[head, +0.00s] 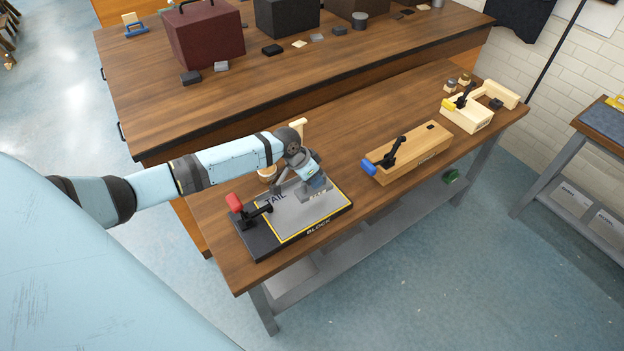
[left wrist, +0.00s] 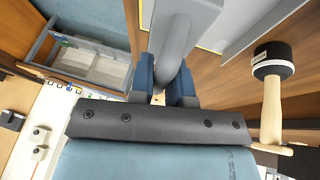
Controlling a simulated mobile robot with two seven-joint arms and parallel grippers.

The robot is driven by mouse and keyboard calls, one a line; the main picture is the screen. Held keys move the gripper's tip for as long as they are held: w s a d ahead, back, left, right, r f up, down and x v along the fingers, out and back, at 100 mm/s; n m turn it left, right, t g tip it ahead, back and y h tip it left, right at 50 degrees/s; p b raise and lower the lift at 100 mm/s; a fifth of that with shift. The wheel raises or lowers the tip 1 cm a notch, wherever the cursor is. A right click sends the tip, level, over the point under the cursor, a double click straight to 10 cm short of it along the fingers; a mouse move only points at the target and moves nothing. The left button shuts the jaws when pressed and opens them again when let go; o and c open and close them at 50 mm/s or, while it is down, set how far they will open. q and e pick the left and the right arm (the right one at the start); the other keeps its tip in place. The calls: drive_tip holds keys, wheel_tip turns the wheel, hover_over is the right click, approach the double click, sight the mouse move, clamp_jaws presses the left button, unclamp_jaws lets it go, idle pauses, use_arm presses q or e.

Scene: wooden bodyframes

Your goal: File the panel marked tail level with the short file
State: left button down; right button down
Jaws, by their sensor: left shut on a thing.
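The grey panel marked TAIL (head: 290,216) lies flat on the black block (head: 250,245), which has a yellow border and BLOCK on its front edge. A red-handled clamp (head: 240,207) stands at its left end. My left gripper (head: 316,181) is over the panel's far right part, shut on a grey tool (head: 308,193) with small pale lettering, probably the short file. The left wrist view shows the tool's thick grey curved part (left wrist: 182,30) between the blue fingers (left wrist: 166,82). Whether the tool touches the panel is unclear. My right gripper is not in view.
Right along the bench stand a wooden fixture with a blue-handled clamp (head: 410,155) and one with a yellow handle (head: 467,112). Dark boxes (head: 206,38) stand on the bench behind. Bare bench (head: 350,130) shows between.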

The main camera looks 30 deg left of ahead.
use_arm(q)
drive_tip(key=shift+r+p, duration=0.35)
drive_tip(key=shift+r, duration=0.55)
drive_tip(key=s+d+r, duration=0.2)
drive_tip(key=s+d, duration=0.2)
drive_tip(key=s, duration=0.3)
drive_tip(key=shift+s+d, duration=0.3)
drive_tip(key=shift+s, duration=0.1)
drive_tip(key=shift+w, duration=0.15)
